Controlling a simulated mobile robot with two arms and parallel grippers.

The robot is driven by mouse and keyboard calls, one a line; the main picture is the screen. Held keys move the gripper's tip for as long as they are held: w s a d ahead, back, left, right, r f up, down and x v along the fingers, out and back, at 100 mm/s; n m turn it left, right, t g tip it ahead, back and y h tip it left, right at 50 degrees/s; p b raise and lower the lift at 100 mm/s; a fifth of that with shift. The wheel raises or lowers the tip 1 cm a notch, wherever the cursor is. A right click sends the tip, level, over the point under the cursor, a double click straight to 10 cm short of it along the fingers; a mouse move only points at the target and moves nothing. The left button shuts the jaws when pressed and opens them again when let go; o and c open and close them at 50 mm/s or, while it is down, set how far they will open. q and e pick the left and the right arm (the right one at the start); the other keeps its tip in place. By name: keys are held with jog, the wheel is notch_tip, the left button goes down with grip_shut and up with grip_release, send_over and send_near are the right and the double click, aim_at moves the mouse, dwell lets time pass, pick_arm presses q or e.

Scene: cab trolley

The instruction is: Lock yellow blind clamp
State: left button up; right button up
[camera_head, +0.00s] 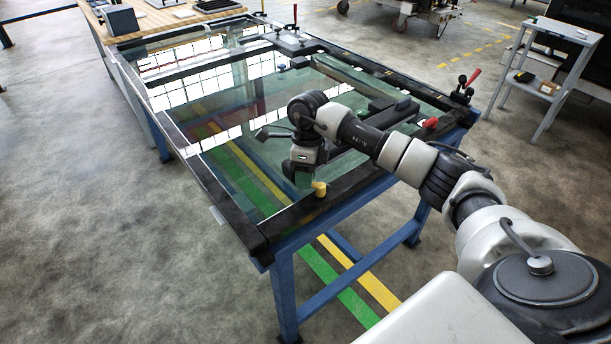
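The yellow blind clamp (320,188) is a small yellow piece at the near edge of the dark frame on the blue table. My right arm reaches in from the lower right, and its gripper (302,183) points down over the glass, just left of the yellow clamp. A small gap or contact between them cannot be told from this angle. The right gripper's fingers are dark and small, so their opening cannot be made out. My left gripper is not in view.
The glass panel (222,112) lies in a black frame on the blue table (284,300). Red-handled clamps stand at the right corner (470,80) and far edge (295,14). A grey shelf trolley (541,103) is at right. The floor at left is clear.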

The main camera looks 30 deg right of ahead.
jog(key=shift+f, duration=0.2)
grip_shut()
jog(key=m, duration=0.2)
jog(key=d+m, duration=0.1)
jog(key=shift+w+r+m+t+p, duration=0.1)
jog(key=shift+w+m+t+p, duration=0.2)
jog(key=shift+w+d+m+t+y+p, duration=0.15)
jog(key=shift+d+m+t+p, duration=0.15)
jog(key=shift+m, duration=0.7)
jog(key=shift+s+d+m+t+y+p, duration=0.15)
jog(key=shift+d+m, duration=0.2)
jog(key=shift+m, duration=0.65)
jog(key=shift+w, duration=0.15)
